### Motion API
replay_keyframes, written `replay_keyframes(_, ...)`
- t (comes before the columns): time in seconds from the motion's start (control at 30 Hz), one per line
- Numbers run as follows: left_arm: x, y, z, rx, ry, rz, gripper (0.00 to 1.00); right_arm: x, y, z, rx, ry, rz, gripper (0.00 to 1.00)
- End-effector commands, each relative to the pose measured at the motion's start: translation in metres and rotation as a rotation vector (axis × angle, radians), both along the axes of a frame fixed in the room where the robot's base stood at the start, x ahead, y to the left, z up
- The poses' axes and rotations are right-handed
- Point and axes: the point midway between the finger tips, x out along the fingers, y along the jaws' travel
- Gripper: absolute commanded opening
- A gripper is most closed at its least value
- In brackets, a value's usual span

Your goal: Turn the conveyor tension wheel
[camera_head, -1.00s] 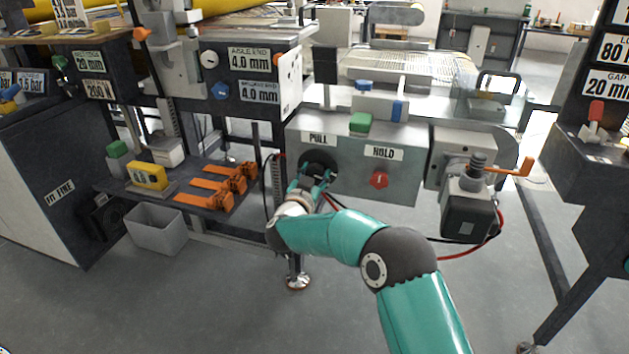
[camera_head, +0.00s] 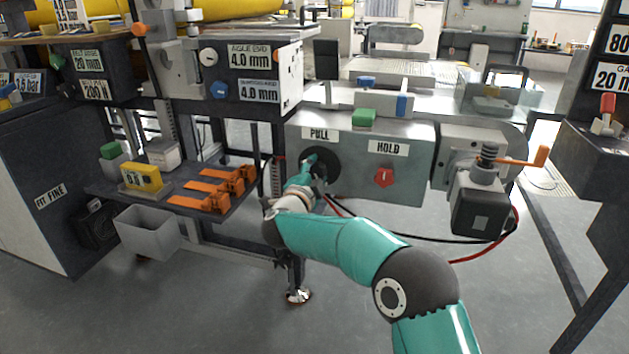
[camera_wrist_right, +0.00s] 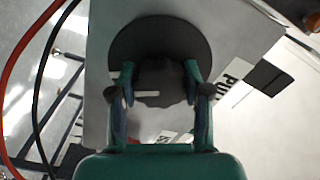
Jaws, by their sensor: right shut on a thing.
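The black round wheel (camera_head: 325,158) sits on the front of a grey metal box, under the PULL label (camera_head: 318,134). My right gripper (camera_head: 311,166) reaches it from below and covers part of it. In the right wrist view, the wheel's wide dark disc (camera_wrist_right: 160,33) lies behind a smaller dark hub (camera_wrist_right: 160,84). The two fingers of my right gripper (camera_wrist_right: 160,78) are shut on this hub, one on each side. A pale mark shows near the left finger. My left gripper is not in view.
A red knob (camera_head: 384,177) under the HOLD label (camera_head: 387,148) is to the right on the same box (camera_head: 350,190). Further right is a motor with an orange crank (camera_head: 530,158). Orange clamps (camera_head: 205,190) lie on a shelf at left. Cables hang below the box.

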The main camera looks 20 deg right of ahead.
Motion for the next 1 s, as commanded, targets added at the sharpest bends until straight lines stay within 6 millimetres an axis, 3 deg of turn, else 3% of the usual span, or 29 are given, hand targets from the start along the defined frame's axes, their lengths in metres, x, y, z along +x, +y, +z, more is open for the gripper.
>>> replay_keyframes(0.03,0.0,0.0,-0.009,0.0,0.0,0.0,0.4,0.0,0.005,-0.01,0.04,-0.015,0.01,0.13)
replay_keyframes(0.5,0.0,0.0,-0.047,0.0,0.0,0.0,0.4,0.001,0.005,-0.01,0.406,-0.259,0.007,0.13)
replay_keyframes(1.0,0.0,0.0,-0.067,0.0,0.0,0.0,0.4,0.001,0.005,-0.008,0.637,-0.412,0.005,0.13)
